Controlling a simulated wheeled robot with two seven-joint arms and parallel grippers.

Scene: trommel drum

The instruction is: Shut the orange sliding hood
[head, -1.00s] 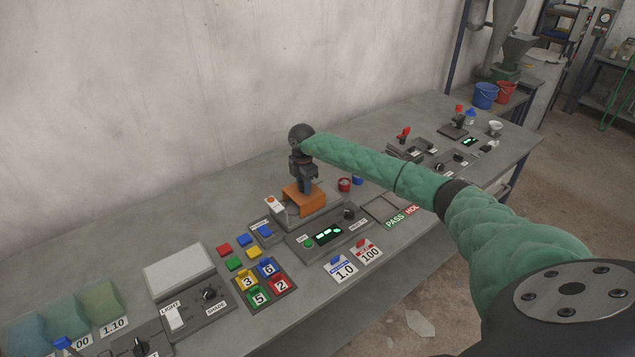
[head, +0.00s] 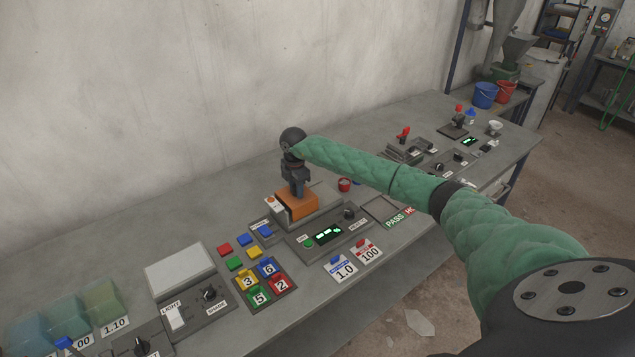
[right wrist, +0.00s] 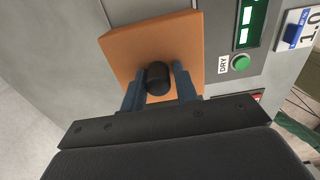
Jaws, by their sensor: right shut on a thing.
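The orange sliding hood (head: 298,207) sits on the grey machine behind the panel with green displays. It also fills the upper middle of the right wrist view (right wrist: 178,42), with a round black knob (right wrist: 158,77) standing on it. My right gripper (head: 294,188) comes down from above and is shut on the knob, with one finger on each side of it. The same gripper shows in the right wrist view (right wrist: 158,85). The underside of the hood is hidden. My left gripper is in neither view.
A display panel (head: 328,232) with a green DRY button stands in front of the machine. Coloured blocks and numbered tiles lie at front left. A red cup (head: 344,184) stands at the right.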

